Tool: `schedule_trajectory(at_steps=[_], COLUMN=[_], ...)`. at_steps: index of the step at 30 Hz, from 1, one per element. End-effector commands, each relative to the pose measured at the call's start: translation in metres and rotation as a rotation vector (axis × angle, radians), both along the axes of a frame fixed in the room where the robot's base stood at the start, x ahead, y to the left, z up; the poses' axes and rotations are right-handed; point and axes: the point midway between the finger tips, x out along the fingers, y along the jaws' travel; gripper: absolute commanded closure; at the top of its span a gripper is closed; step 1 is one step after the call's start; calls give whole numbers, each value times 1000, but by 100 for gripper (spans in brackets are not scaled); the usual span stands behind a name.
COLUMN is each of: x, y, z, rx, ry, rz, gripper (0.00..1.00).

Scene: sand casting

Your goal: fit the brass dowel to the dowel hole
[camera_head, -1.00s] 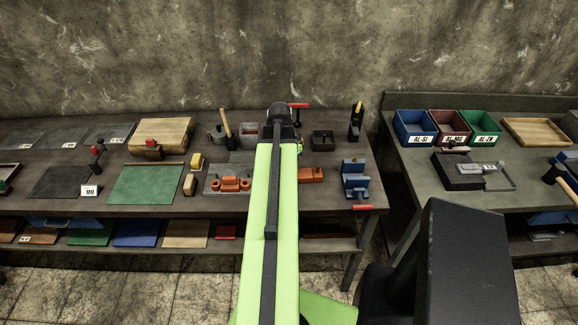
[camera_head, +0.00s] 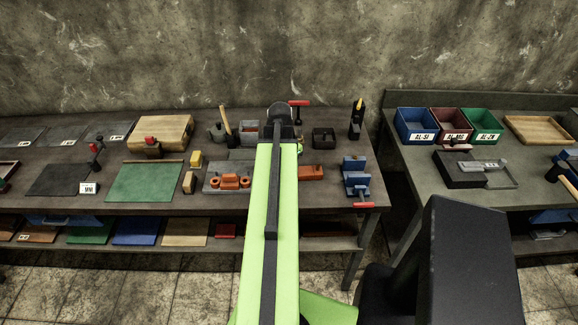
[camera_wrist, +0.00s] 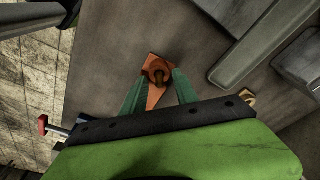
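My gripper (camera_wrist: 160,78) shows in the wrist view with two green fingers apart. An orange piece (camera_wrist: 153,97) with a round brownish boss lies between the fingertips in that view; I cannot tell whether they touch it. Part of an orange block (camera_head: 312,173) shows right of my arm in the head view. A small brass-coloured piece (camera_wrist: 248,97) lies right of the fingers in the wrist view; I cannot tell whether it is the dowel. No dowel hole can be made out. My arm hides the gripper in the head view.
A blue vise (camera_head: 356,178) with a red handle stands at the bench's right end. A plate with orange parts (camera_head: 230,183) lies left of my arm. A grey bar-like object (camera_wrist: 255,40) lies at upper right in the wrist view. Coloured bins (camera_head: 415,125) stand on the right bench.

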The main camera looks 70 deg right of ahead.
Motion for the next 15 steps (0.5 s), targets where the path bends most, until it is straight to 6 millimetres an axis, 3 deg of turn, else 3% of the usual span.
schedule_trajectory(at_steps=[8, 15], x=[1, 4], y=[3, 9], z=[25, 77], rx=[0, 0], ry=[0, 0], rz=[0, 1], gripper=[65, 65])
